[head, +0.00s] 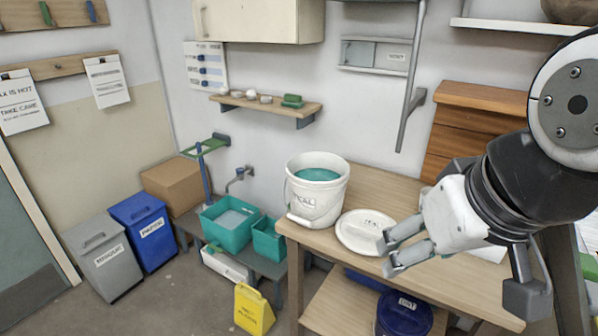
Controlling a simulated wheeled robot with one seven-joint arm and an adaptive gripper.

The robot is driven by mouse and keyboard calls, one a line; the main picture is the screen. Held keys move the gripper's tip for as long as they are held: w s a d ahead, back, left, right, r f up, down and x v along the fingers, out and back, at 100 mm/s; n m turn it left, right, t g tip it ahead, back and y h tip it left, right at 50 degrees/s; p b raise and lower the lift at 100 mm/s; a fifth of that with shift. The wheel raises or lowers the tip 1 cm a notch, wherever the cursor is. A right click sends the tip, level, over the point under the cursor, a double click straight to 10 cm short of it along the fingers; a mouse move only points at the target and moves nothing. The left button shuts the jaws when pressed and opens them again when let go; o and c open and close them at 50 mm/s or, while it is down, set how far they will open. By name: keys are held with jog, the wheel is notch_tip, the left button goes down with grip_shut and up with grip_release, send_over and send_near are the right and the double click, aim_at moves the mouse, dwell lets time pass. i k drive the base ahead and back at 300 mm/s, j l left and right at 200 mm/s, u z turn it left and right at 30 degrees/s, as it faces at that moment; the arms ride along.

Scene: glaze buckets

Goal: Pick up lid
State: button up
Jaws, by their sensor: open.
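A round white lid (358,231) with dark lettering lies flat on the wooden table (455,283), to the right of a white bucket (303,196).
A dark blue lidded bucket (403,314) is on the shelf below. A wooden drawer unit (474,135) stands at the table's back right. Teal tubs (229,239) sit on a low bench at left. A yellow floor sign (252,309) stands in front of them.

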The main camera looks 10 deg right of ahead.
aim_at(359, 230)
jog(key=i+l+u, duration=0.65)
jog(key=i+j, duration=0.05)
jog(key=i, duration=0.05)
